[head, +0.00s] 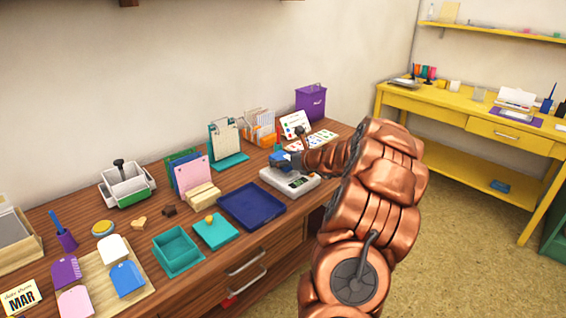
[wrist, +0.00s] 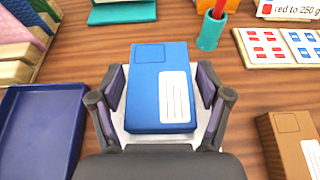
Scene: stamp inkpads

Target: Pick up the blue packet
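The blue packet (wrist: 147,85) is a flat block with a white lined label. It lies on a pale scale (head: 290,181), whose pale top shows around the packet in the wrist view (wrist: 204,128). In the head view the packet (head: 279,157) is small and partly covered by my gripper (head: 293,152). In the wrist view my gripper (wrist: 161,85) has one finger on each side of the packet. Narrow gaps seem to show between the pads and its sides, so the fingers look open around it. The packet's underside is hidden.
A dark blue tray (head: 253,223) sits left of the scale. A brown packet (wrist: 289,145) lies to the right in the wrist view. A teal cup (wrist: 211,30) and a stamp-covered card (wrist: 282,46) stand beyond. A teal clipboard stand (head: 230,162) is behind.

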